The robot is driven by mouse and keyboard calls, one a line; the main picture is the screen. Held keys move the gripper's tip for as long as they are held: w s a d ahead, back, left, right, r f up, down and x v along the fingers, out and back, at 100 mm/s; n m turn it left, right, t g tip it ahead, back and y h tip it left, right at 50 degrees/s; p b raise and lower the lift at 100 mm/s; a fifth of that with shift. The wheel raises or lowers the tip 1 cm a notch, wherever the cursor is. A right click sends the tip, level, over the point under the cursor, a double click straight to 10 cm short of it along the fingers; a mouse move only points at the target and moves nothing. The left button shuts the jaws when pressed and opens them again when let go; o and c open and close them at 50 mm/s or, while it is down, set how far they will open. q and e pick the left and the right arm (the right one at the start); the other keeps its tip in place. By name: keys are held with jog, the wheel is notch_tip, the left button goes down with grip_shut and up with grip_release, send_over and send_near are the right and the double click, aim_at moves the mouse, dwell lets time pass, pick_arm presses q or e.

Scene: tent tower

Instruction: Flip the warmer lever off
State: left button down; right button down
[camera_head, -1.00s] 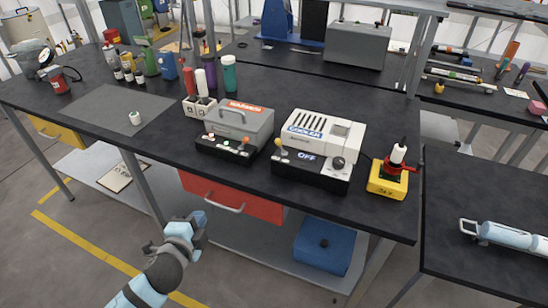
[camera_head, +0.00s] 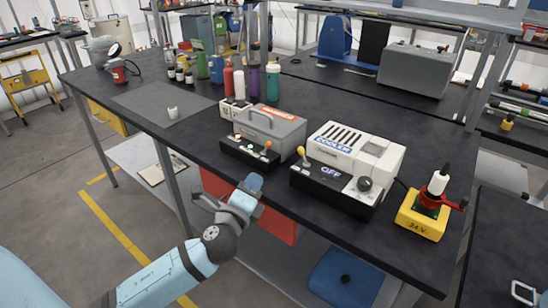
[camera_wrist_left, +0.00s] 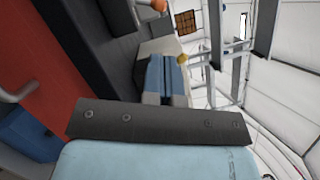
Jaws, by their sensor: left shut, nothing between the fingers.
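The warmer (camera_head: 275,131) is a grey box with a handle and a red label, on the dark bench. Its black front panel (camera_head: 238,150) carries small lamps and a lever with an orange knob (camera_head: 268,146). The orange knob also shows at the top edge of the wrist view (camera_wrist_left: 159,5). I cannot tell the lever's tilt. My left gripper (camera_head: 254,182) is shut and empty, in front of the bench edge, below and apart from the lever. Its blue fingers lie together in the wrist view (camera_wrist_left: 166,78). My right gripper is not in view.
The white cooler (camera_head: 352,150), with a yellow-knobbed lever (camera_head: 300,153) and "OFF" on its panel, stands close right of the warmer. A yellow 24V box (camera_head: 422,222) is farther right. Bottles (camera_head: 272,84) stand behind. A red drawer (camera_head: 280,226) is under the bench.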

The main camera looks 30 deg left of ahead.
aim_at(268, 163)
pick_arm(q)
jog(key=x, duration=0.8)
jog(key=shift+w+a, duration=0.1)
jog(key=shift+w, duration=0.2)
jog(key=shift+w+a+r, duration=0.1)
jog(key=shift+w, duration=0.55)
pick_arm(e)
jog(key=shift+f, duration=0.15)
pick_arm(q)
jog(key=shift+r+p, duration=0.15)
jog(key=shift+p, duration=0.2)
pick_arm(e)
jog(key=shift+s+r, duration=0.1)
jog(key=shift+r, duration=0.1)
pick_arm(q)
jog(key=shift+a+n, duration=0.1)
jog(key=shift+n, duration=0.3)
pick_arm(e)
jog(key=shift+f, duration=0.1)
pick_arm(q)
jog(key=shift+a+r+n+g+p, duration=0.25)
jog(key=shift+n+p, duration=0.25)
jog(key=shift+p, duration=0.25)
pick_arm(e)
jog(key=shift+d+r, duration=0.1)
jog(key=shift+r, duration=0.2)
